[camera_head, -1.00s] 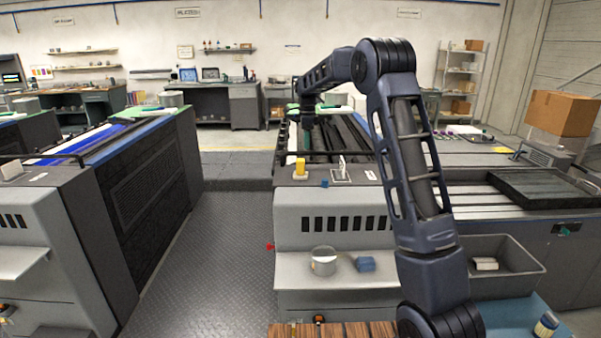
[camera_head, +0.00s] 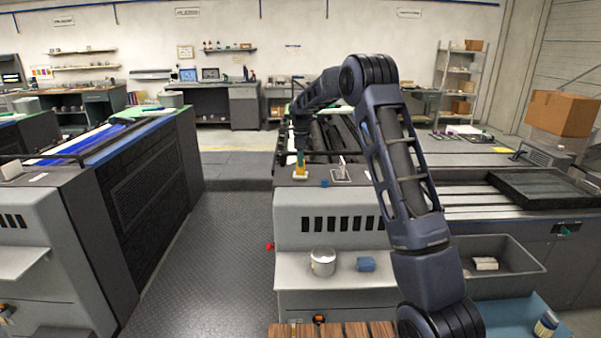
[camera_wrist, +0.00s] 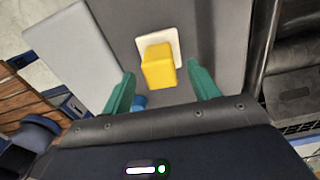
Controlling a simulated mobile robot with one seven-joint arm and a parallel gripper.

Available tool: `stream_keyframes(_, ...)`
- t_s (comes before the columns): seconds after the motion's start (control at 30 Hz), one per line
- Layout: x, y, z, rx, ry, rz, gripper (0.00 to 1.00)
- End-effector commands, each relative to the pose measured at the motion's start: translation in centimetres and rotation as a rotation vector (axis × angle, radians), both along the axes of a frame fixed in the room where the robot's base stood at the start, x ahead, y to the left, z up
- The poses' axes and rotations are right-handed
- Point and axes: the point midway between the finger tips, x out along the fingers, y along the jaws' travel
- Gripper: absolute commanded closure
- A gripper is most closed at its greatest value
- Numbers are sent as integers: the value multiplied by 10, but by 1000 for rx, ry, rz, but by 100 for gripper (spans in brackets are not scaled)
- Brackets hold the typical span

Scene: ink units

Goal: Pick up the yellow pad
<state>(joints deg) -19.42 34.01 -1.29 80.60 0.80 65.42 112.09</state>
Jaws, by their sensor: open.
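The yellow pad (camera_wrist: 159,68) is a small upright block on a white square base (camera_wrist: 175,44). In the wrist view it lies ahead of and between the two green fingers of my gripper (camera_wrist: 160,85), which are spread apart and empty. In the head view the yellow pad (camera_head: 300,172) stands on top of the grey press unit (camera_head: 330,205), near its left side. My gripper (camera_head: 300,155) is right over it there and partly hides its upper part. I cannot tell whether the fingers touch it.
A small blue block (camera_head: 325,184) and a white holder (camera_head: 341,173) stand just right of the pad. A metal can (camera_head: 322,262) and a blue box (camera_head: 366,264) sit on the lower shelf. A grey bin (camera_head: 500,258) is at the right. The floor aisle at left is clear.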

Motion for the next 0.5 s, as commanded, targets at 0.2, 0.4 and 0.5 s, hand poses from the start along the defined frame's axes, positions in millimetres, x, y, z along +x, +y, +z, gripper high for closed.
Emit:
stream_keyframes(0.2, 0, 1, -31, -1, 1, 2, 40)
stream_keyframes(0.4, 1, 1, -41, 0, -1, 1, 40)
stream_keyframes(0.5, 1, 1, -40, 0, -1, 1, 40)
